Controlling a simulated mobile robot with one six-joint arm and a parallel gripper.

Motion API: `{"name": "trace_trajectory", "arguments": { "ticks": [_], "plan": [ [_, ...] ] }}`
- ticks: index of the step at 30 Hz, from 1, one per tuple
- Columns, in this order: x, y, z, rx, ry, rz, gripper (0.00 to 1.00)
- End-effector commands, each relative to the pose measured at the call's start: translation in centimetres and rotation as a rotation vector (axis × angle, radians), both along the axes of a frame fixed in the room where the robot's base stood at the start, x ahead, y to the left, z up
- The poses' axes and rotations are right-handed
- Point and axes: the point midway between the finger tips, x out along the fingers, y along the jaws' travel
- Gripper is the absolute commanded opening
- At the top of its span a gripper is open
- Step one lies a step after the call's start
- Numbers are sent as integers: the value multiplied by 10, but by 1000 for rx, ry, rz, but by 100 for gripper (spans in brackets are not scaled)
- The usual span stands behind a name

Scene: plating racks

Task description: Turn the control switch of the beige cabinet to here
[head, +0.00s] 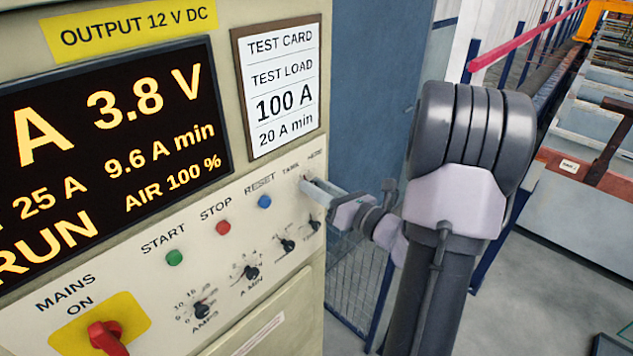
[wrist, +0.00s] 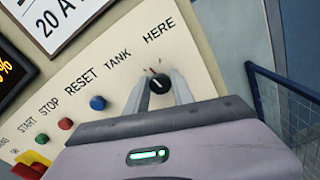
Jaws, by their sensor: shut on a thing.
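The beige cabinet (head: 224,88) fills the left of the head view. The knob is hidden behind the fingers in the head view. I cannot tell clearly which word its mark points to.
The panel has a red mains handle (head: 107,338), green START (head: 175,258), red STOP (head: 223,227) and blue RESET (head: 264,202) buttons, and several small dials below. A display (head: 110,130) reads RUN. A blue wire fence (head: 357,285) stands behind my arm.

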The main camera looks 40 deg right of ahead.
Motion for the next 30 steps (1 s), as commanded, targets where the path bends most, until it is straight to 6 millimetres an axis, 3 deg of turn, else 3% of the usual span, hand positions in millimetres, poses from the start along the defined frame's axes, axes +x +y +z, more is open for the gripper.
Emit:
{"name": "trace_trajectory", "arguments": {
  "ticks": [15,30],
  "plan": [
    [0,-1,2,465,37,-1,0],
    [0,-2,0,704,55,0,0]
  ]
}}
